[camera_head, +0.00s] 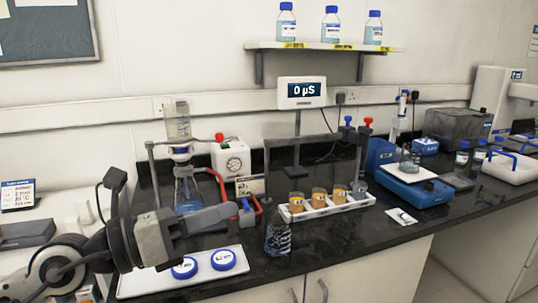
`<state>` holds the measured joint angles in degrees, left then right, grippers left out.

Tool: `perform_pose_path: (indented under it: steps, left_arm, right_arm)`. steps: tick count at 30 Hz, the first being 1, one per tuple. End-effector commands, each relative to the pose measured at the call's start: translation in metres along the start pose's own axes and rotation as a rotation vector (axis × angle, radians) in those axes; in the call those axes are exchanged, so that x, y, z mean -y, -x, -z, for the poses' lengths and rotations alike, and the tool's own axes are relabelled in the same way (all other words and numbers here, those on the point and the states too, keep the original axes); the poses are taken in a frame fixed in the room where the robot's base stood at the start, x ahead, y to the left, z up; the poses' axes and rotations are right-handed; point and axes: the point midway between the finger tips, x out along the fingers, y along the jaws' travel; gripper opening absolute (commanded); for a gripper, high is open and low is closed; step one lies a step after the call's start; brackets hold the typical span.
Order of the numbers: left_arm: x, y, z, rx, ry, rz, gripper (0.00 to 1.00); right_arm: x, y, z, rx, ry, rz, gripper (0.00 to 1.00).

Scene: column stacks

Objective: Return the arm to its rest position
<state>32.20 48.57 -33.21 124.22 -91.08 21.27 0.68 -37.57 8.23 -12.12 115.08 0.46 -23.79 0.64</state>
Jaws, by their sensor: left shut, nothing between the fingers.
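My left arm comes in from the lower left. Its gripper (230,211) is over the black bench at the left, pointing right, with its fingers shut and nothing held between them. It is in front of the glass flask (187,192) and above a white tray (150,284) with two blue round lids (223,260). The gripper hides part of the flask's lower side and part of the tray. My right gripper is not in view.
A dark patterned beaker (278,238) stands right of the fingers. Behind it, a white rack (325,208) holds several small cups. A blue-based balance (413,189) stands further right. A metal frame with red tubing is close behind the gripper. The bench's front edge is clear right of the beaker.

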Motion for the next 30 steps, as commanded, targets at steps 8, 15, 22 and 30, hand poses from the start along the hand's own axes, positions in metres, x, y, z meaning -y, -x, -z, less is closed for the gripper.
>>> perform_pose_path:
  steps: [8,15,22,30]
  left_arm:
    - [-0.014,0.003,0.032,0.224,0.619,0.060,0.00]
    - [-0.087,0.050,0.132,0.652,1.557,-0.108,0.00]
    - [-0.109,0.118,0.284,1.044,2.246,-0.431,0.00]
    - [-0.078,0.163,0.385,1.292,2.611,-0.678,0.00]
  right_arm:
    - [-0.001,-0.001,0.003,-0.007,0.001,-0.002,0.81]
    - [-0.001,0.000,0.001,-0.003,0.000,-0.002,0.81]
    - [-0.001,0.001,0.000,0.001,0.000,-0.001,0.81]
    - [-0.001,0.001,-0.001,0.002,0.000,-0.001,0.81]
